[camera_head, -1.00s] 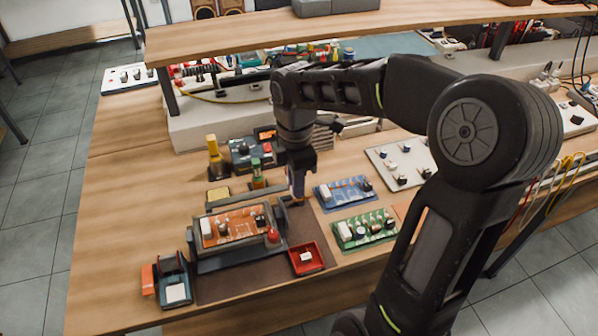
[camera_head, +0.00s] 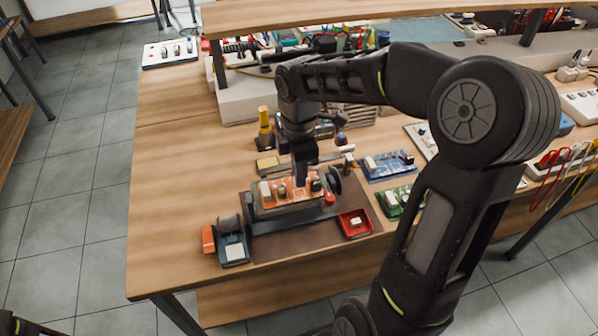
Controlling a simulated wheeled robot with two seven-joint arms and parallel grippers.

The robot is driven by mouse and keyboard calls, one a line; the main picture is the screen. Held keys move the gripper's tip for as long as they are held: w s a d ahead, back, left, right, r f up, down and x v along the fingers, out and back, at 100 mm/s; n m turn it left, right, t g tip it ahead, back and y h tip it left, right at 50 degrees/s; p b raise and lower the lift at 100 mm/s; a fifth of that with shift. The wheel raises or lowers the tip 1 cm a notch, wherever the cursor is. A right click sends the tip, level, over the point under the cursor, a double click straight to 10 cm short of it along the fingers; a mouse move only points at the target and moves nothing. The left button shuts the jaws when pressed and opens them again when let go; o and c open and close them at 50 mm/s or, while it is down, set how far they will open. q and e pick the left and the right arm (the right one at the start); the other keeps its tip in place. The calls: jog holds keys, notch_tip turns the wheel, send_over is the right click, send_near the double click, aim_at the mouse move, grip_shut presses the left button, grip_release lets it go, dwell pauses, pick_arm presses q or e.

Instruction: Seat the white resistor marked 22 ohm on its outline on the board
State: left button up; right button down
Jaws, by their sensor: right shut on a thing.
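The orange board (camera_head: 283,199) lies in a dark holder on a brown mat, with several small parts on it, one a white block (camera_head: 265,191) at its left end. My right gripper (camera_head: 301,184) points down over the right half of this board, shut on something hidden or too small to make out. A white piece (camera_head: 355,221) lies in the red tray (camera_head: 368,232) right of the holder. No 22 ohm marking and no outline is readable at this size. My left gripper is not in view.
A blue board (camera_head: 386,166) and a green board (camera_head: 405,199) lie to the right. A dark disc (camera_head: 334,180) stands at the holder's right end. A yellow-topped bottle (camera_head: 264,122) stands behind. A small dark device (camera_head: 233,249) sits front left. The table's left part is bare wood.

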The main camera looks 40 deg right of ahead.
jog(key=shift+f+b, duration=0.85)
jog(key=shift+f, duration=0.25)
jog(key=shift+f+b, duration=0.3)
jog(key=shift+f, duration=0.25)
jog(key=shift+f, duration=0.15)
dwell(0.9)
jog(key=c, duration=1.3)
grip_release()
jog(key=shift+c, duration=0.2)
jog(key=shift+o, duration=0.4)
jog(key=o, duration=0.3)
